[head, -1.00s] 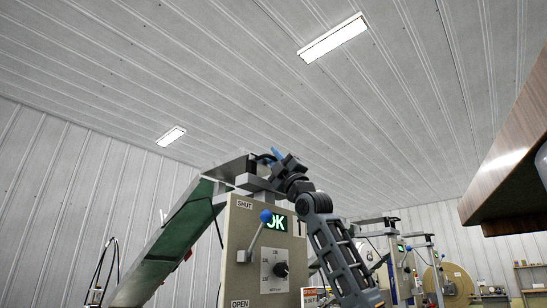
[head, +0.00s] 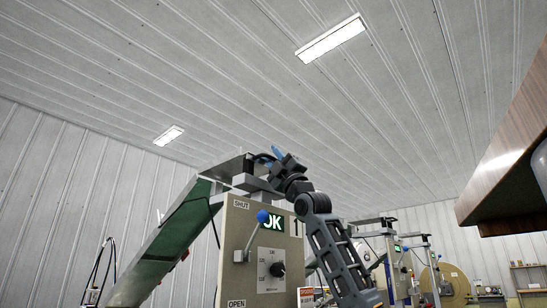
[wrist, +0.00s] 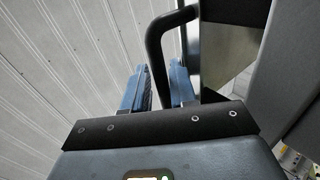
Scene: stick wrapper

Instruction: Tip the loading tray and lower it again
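The loading tray (head: 235,168) appears as a grey metal box at the top of the machine, at the upper end of the green incline. In the wrist view its dark, shiny body (wrist: 233,45) fills the upper right. A black bent handle (wrist: 155,45) sticks out from it. The exact contact is partly hidden.
The machine's beige panel (head: 258,270) has a blue-knobbed lever (head: 261,217), SHUT and OPEN labels, a dial and a green OK display. A green incline (head: 170,235) slopes down left. Similar machines (head: 385,250) stand behind at right. A wooden overhang (head: 510,150) juts in at upper right.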

